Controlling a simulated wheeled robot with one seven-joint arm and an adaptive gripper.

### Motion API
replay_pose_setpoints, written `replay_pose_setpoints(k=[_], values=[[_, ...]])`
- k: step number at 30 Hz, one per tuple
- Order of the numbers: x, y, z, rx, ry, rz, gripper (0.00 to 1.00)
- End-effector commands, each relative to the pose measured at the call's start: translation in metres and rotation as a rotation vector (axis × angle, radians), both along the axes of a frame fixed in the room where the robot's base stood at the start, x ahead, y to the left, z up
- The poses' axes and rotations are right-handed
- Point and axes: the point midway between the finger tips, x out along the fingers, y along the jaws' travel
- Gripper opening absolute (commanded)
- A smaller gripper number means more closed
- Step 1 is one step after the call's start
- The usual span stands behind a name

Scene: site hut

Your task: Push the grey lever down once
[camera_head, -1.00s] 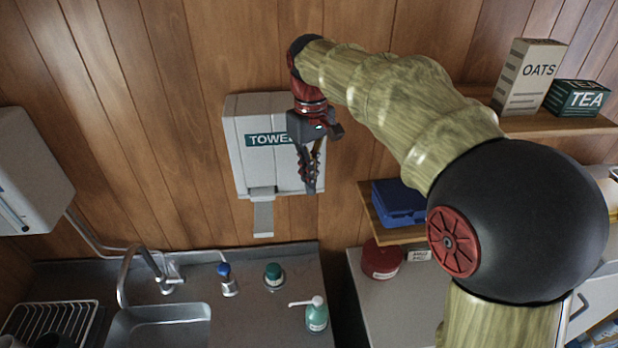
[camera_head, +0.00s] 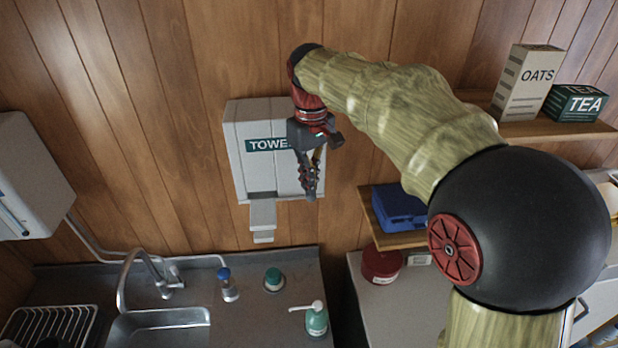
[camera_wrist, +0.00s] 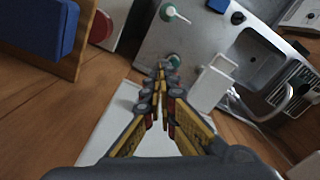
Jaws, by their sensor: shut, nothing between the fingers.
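The grey lever (camera_head: 263,216) sticks out below the front of the white towel dispenser (camera_head: 240,170) on the wood wall. In the wrist view the lever (camera_wrist: 208,92) shows as a pale block to the right of my fingertips, with a gap in the picture. My gripper (camera_head: 310,196) is shut and empty, pointing down in front of the dispenser's right side. Its fingertips are to the right of the lever and a little above its lower end in the head view. The shut fingers also show in the wrist view (camera_wrist: 161,70). They cover part of the dispenser.
Below is a sink counter (camera_head: 190,275) with a tap (camera_head: 130,270), a blue-capped bottle (camera_head: 228,284), a green-capped jar (camera_head: 273,279) and a pump bottle (camera_head: 316,318). A shelf with a blue box (camera_head: 398,207) is to the right.

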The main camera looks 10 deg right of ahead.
Motion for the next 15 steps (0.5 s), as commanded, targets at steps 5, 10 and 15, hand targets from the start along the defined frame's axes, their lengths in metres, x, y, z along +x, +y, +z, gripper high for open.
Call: replay_pose_setpoints(k=[5, 10, 15], values=[[-0.002, 0.000, 0.020, 0.000, 0.000, 0.000, 0.00], [-0.004, 0.000, 0.035, 0.000, 0.000, 0.000, 0.00], [-0.006, 0.000, 0.050, 0.000, 0.000, 0.000, 0.00]])
